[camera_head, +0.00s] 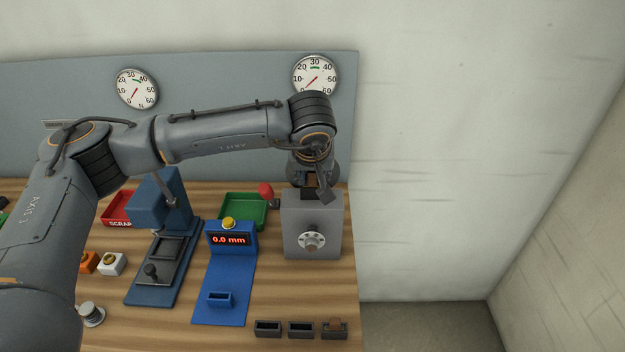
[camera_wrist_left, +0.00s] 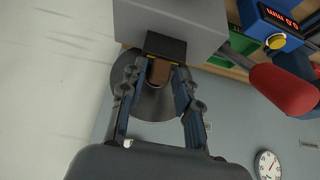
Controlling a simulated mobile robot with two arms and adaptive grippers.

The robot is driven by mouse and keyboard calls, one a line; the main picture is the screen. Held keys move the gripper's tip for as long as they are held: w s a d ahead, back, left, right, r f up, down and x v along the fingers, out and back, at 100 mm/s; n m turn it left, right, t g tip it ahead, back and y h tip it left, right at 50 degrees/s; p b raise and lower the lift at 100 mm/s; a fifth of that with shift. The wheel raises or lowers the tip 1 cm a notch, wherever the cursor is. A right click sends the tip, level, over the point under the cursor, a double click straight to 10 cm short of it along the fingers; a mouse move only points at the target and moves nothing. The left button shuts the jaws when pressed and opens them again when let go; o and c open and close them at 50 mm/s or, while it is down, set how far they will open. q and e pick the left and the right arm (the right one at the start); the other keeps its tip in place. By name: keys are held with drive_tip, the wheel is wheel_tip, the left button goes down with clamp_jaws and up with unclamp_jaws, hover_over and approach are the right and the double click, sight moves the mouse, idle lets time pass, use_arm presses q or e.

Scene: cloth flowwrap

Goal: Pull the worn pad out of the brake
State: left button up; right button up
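The brake is a grey box (camera_head: 298,215) with a round flange on its front, at the right end of the bench; its underside-up body (camera_wrist_left: 175,22) also shows in the left wrist view. The worn pad (camera_wrist_left: 160,72), brown, sits in a black holder (camera_wrist_left: 165,46) on the brake, in front of a grey disc. My left gripper (camera_head: 312,186) is over the brake. In the left wrist view, its fingers (camera_wrist_left: 160,76) stand on either side of the pad, and narrow gaps seem to show beside it. My right gripper is not in view.
A red-knobbed lever (camera_head: 266,191) stands left of the brake. A green tray (camera_head: 240,207), a blue gauge reading 0.0 mm (camera_head: 230,240), a blue press (camera_head: 160,270) and a red scrap tray (camera_head: 117,208) are further left. Dark holders (camera_head: 301,328) lie along the front edge.

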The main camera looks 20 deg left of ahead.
use_arm(q)
clamp_jaws()
drive_tip(key=shift+r, duration=0.2)
wheel_tip(320, 180, up, 6)
drive_tip(key=p, duration=0.3)
drive_tip(key=shift+r, duration=0.2)
idle(0.7)
